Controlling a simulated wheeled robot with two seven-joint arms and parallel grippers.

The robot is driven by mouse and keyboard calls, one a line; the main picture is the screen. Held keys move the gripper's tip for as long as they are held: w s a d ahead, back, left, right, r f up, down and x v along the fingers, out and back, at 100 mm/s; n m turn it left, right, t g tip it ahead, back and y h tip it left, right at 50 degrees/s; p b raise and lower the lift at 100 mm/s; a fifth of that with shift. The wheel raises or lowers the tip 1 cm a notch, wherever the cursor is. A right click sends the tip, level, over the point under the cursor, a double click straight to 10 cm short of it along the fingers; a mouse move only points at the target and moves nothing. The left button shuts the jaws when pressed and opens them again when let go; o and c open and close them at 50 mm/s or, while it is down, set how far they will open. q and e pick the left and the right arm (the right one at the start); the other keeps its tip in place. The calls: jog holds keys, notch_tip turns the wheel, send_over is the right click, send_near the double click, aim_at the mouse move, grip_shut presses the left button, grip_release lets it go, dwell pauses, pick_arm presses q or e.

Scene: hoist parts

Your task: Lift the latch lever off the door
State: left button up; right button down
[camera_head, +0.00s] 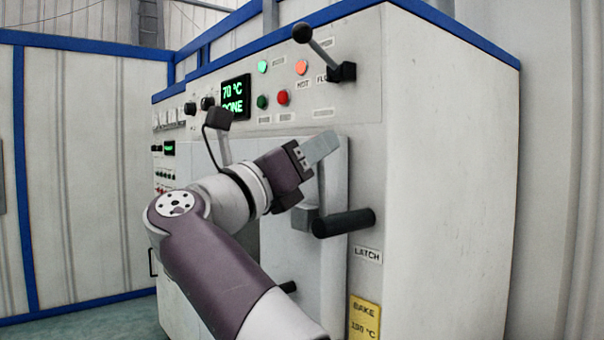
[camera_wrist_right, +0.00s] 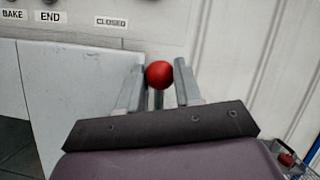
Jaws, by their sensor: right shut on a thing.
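The door (camera_head: 325,285) is a pale panel on the front of the white oven cabinet; it also shows in the right wrist view (camera_wrist_right: 75,95). The latch lever (camera_head: 321,185) stands at the door's right edge, above the LATCH label. Its narrow grey bar rises from a thick black cylinder (camera_head: 345,222) towards my right gripper (camera_head: 318,148). In the right wrist view a red ball knob (camera_wrist_right: 159,74) on a grey stem sits between the fingers of my right gripper (camera_wrist_right: 159,88), which is shut on it. The fingers hide the knob in the head view. My left gripper is not in view.
A display (camera_head: 235,95) reading 70 °C, coloured buttons and a black-knobbed lever (camera_head: 323,47) are above the door. A yellow BAKE sign (camera_head: 364,318) is at lower right.

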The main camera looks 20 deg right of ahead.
jog(key=shift+s+d+f+m+g+b, duration=0.15)
jog(key=shift+s+m+g+b, duration=0.1)
jog(key=shift+m, duration=0.25)
jog(key=shift+s+a+f+m+g+b, duration=0.15)
jog(key=shift+m+g+b, duration=0.1)
jog(key=shift+m, duration=0.25)
jog(key=shift+d+r, duration=0.1)
jog(key=shift+d, duration=0.05)
jog(key=c, duration=0.9)
grip_release()
jog(key=shift+o, duration=0.7)
jog(key=shift+s+r, duration=0.15)
jog(key=b+v, duration=0.2)
jog(key=v, duration=1)
jog(key=shift+a+f, duration=0.3)
jog(key=shift+f, duration=0.05)
